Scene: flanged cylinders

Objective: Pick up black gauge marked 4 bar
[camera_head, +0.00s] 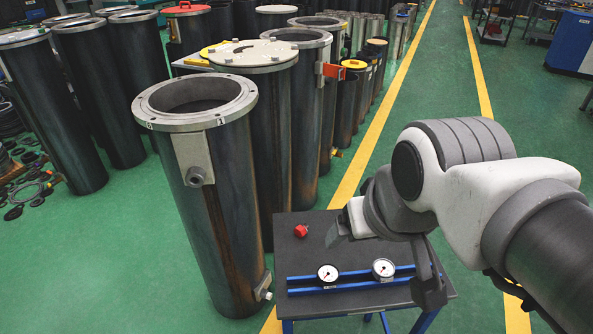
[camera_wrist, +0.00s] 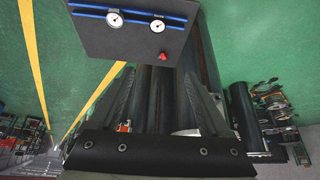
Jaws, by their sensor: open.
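Two small round gauges with white dials and dark rims sit on a blue rail on a small dark table. In the head view they are the left gauge (camera_head: 327,273) and the right gauge (camera_head: 383,268). The wrist view shows both near the top, one at left (camera_wrist: 114,18) and one at right (camera_wrist: 157,25). Their markings are too small to read, so I cannot tell which is marked 4 bar. My gripper (camera_wrist: 159,76) is open and empty, its two dark fingers apart. It is above the table, apart from both gauges.
The dark table (camera_head: 300,248) also bears a red knob-like piece (camera_head: 301,231), behind the rail. A tall flanged cylinder (camera_head: 218,215) stands close to the table's left, with more cylinders behind. Green floor is open at right.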

